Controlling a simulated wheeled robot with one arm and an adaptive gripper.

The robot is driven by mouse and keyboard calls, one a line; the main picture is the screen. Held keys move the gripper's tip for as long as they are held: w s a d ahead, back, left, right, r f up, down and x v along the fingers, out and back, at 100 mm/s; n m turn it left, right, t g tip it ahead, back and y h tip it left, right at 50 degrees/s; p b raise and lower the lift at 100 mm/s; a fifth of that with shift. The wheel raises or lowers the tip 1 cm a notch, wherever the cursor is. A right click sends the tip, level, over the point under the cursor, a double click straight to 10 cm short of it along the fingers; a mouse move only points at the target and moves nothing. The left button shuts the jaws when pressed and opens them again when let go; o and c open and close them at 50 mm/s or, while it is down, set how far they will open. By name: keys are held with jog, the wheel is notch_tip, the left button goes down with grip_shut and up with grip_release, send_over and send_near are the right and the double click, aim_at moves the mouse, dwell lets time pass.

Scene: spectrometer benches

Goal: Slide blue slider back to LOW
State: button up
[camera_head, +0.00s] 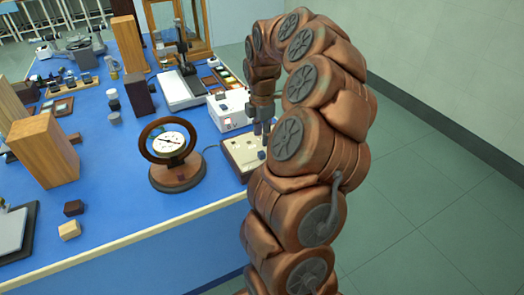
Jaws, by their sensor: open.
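A low cream control box (238,158) sits at the right edge of the blue bench. A small dark blue knob (261,155), which looks like the blue slider, stands on its top face towards the right. Its markings are too small to read, so I cannot tell which end is LOW. My gripper (262,131) hangs from my arm just above and behind the knob, fingers pointing down and holding nothing. I cannot tell whether a finger touches the knob. My arm hides the right part of the box.
A round dial meter (173,143) on a wooden base stands left of the box. A white instrument (229,110) stands just behind it. Wooden blocks (42,150) and small parts crowd the left. The bench's front strip is bare. Open floor (425,200) lies right.

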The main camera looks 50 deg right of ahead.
aim_at(262, 152)
notch_tip(262, 152, down, 7)
jog(key=shift+a+f+p, duration=0.1)
jog(key=shift+f+p, duration=0.05)
jog(key=shift+p, duration=0.6)
grip_shut()
